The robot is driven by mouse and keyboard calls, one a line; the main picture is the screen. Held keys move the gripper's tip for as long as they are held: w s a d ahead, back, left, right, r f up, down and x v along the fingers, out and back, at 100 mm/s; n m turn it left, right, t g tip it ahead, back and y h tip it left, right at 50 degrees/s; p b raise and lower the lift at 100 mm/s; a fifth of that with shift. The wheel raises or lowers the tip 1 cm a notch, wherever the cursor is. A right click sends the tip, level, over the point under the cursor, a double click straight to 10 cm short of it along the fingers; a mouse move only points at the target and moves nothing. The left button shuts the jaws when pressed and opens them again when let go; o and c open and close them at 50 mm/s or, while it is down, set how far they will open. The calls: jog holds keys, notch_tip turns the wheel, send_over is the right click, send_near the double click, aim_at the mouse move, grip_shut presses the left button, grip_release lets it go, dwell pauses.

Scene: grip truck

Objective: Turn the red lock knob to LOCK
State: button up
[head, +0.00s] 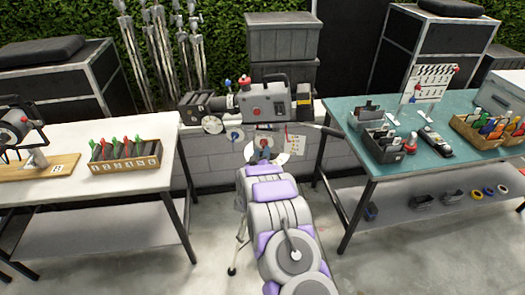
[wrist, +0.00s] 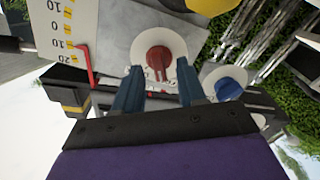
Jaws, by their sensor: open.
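The red lock knob (wrist: 157,58) sits at the middle of a white round dial (wrist: 170,42) on a grey plate in the wrist view. A small red bar on it points toward my gripper. My gripper (wrist: 160,66) is open, with one blue finger on each side of the knob's lower part. I cannot tell whether the fingers touch it. The dial's lettering is too blurred to read. In the head view the red knob (head: 263,142) shows small below the grey camera (head: 266,102), beyond my arm, and my fingers are hard to make out.
A blue knob (wrist: 229,88) on a white disc is right of my gripper, and a numbered scale (wrist: 68,30) with a red pointer is left. A white table (head: 60,205) with a box of clamps and a teal table (head: 430,165) with tools flank my arm.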

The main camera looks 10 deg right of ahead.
aim_at(264, 145)
jog(key=shift+x, duration=1.35)
jog(key=shift+s, duration=0.1)
jog(key=c, duration=0.7)
